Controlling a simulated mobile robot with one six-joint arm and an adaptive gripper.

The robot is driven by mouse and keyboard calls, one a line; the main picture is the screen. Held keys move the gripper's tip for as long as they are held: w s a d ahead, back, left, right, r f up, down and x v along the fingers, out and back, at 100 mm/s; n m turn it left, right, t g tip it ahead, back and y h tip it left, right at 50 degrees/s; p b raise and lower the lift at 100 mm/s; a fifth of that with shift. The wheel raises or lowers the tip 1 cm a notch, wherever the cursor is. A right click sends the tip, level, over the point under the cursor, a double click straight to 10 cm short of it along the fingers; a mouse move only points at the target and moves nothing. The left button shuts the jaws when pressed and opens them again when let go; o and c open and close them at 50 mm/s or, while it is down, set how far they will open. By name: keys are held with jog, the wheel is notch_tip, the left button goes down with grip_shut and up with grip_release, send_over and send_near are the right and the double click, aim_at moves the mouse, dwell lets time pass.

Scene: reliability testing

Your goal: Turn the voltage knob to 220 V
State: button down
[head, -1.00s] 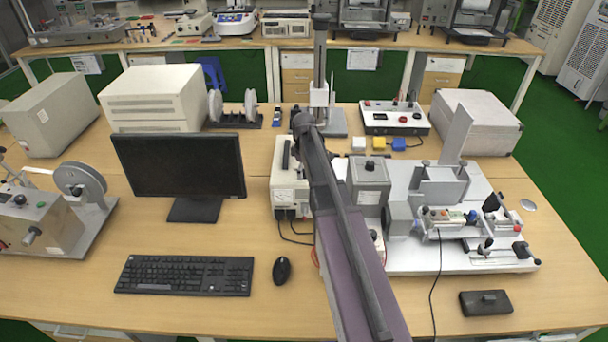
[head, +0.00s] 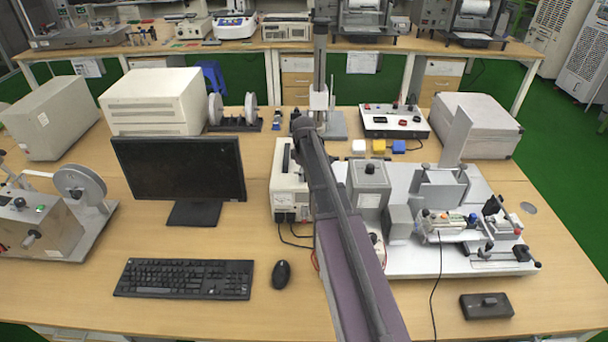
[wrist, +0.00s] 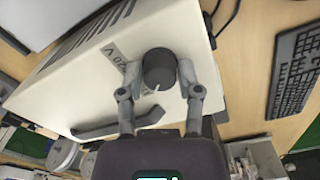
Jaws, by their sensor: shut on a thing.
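In the wrist view, a dark round knob (wrist: 158,66) with a white pointer mark stands out from the face of a cream-coloured instrument box (wrist: 75,95). The mark lies on the side of the knob towards my gripper's palm. My gripper (wrist: 159,73) is shut on the knob, one finger on each side of it. A printed label ending in "20 V" (wrist: 116,60) is beside the knob, partly out of clear sight. In the head view my arm hides the gripper and the knob.
A grey handle (wrist: 117,120) sticks out from the box near my left finger. In the head view, a monitor (head: 180,168), keyboard (head: 185,277) and mouse (head: 281,274) are left of my arm. A white fixture plate (head: 420,262) with several parts is to the right.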

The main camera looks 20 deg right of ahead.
jog(key=shift+m, duration=0.3)
jog(key=m, duration=0.3)
jog(key=shift+m, duration=0.3)
jog(key=m, duration=0.9)
jog(key=shift+s, duration=0.1)
jog(key=m, duration=0.4)
jog(key=shift+m, duration=0.3)
